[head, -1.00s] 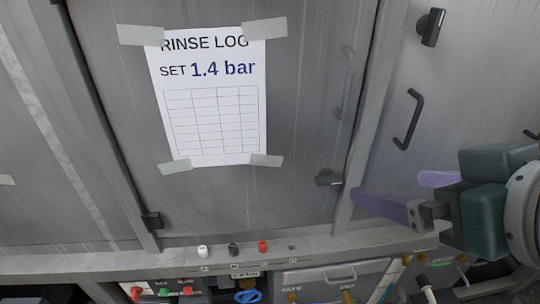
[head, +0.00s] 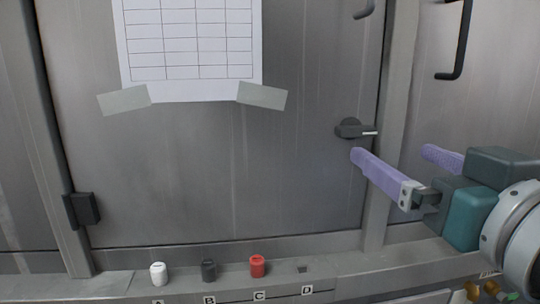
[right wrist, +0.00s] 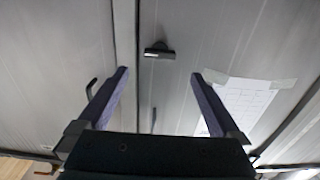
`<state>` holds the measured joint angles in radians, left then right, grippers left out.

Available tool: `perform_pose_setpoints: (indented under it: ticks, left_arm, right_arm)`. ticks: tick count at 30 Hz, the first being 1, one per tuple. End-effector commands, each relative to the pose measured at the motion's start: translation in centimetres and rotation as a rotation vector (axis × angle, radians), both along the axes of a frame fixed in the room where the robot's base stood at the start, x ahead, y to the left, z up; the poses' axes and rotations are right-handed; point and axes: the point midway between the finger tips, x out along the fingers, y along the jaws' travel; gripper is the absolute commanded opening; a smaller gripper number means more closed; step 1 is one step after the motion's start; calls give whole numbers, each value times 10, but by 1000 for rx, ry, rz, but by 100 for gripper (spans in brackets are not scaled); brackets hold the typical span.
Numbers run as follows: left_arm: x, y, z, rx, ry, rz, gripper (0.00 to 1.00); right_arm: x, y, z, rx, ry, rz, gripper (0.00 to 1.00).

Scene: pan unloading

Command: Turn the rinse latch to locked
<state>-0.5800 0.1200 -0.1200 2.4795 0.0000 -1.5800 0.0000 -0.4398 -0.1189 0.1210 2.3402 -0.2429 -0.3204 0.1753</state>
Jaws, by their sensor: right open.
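A dark latch (head: 352,129) sits low on the right edge of the middle steel door (head: 300,60), the door with the taped sheet. Its short handle lies about level, with a light tip towards the right. My right gripper (head: 392,153) has purple fingers and is open and empty. In the head view it is just below and right of the latch. In the right wrist view the latch (right wrist: 158,50) shows ahead, between and beyond the fingertips, apart from both. My left gripper is not in view.
A taped paper sheet (head: 190,45) hangs on the door. A ledge below carries white (head: 158,273), dark (head: 208,270) and red (head: 257,266) caps by letters A to C. A door handle (head: 458,42) is at upper right. A frame post (head: 388,130) stands beside the latch.

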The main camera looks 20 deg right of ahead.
Motion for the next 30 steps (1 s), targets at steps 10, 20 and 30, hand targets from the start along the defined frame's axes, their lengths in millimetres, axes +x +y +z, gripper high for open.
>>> perform_pose_setpoints:
  ticks: [10, 20, 30]
  left_arm:
    - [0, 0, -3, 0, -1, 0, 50]
    - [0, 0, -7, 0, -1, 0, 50]
    - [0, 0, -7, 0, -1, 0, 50]
  right_arm:
    - [54, -13, 2, 0, -3, 1, 100]
    - [90, -22, 1, -1, 1, 0, 100]
    - [92, -22, 1, 0, 2, 0, 97]
